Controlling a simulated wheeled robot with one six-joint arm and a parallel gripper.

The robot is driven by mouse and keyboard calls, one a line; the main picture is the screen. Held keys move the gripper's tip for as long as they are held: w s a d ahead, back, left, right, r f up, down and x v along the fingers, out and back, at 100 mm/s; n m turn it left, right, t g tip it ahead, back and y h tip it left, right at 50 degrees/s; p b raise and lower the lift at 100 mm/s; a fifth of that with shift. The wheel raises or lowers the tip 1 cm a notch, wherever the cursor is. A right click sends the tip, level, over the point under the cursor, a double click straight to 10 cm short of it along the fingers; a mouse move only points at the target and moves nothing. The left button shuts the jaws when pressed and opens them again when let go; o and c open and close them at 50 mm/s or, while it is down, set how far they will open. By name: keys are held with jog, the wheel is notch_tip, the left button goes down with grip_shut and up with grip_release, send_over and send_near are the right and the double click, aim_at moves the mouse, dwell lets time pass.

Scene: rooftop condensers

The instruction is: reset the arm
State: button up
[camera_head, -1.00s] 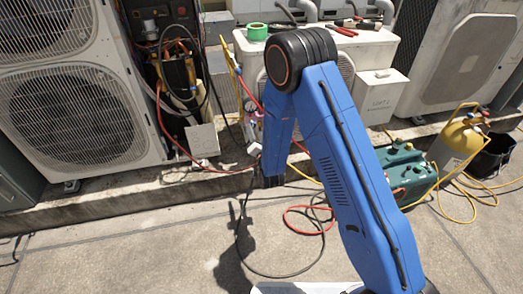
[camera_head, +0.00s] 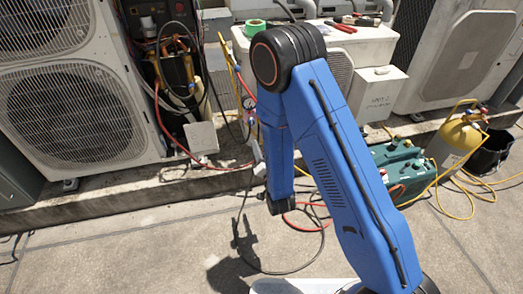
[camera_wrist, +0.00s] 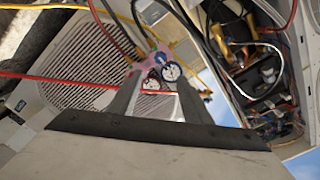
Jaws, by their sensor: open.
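My arm is folded in the head view, with its blue links bent at a black elbow; the gripper itself is hard to make out there. In the wrist view my gripper (camera_wrist: 157,90) shows two dark fingers apart, with nothing held between them. A gauge set (camera_wrist: 163,68) with two round dials and hoses appears beyond the fingertips, not in their grasp. The gauge set hangs by the hoses in the head view (camera_head: 249,110), just left of my arm.
Condenser units stand at the left (camera_head: 75,112) and back right (camera_head: 455,55). A green machine (camera_head: 398,170) and yellow cylinder (camera_head: 455,140) stand at right with yellow hoses. A red hose and black cable lie on the floor.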

dwell(0.3)
jog(key=s+d+r+n+g+h, duration=0.25)
jog(key=d+r+g, duration=0.45)
jog(key=d+r, duration=1.05)
jog(key=s+d+r+n+g, duration=0.1)
jog(key=s+d+r+g, duration=0.1)
jog(key=s, duration=0.9)
jog(key=s+d+r+n+g+h, duration=0.1)
jog(key=s+d+r, duration=0.3)
jog(key=s+d, duration=0.3)
jog(key=s+d+r+n+g+h, duration=0.1)
jog(key=s+d+r+g, duration=0.1)
jog(key=s, duration=1.3)
jog(key=shift+d+r+g, duration=0.3)
jog(key=shift+d+r, duration=0.6)
jog(key=shift+d, duration=0.25)
jog(key=shift+w+h, duration=0.1)
jog(key=shift+h, duration=0.15)
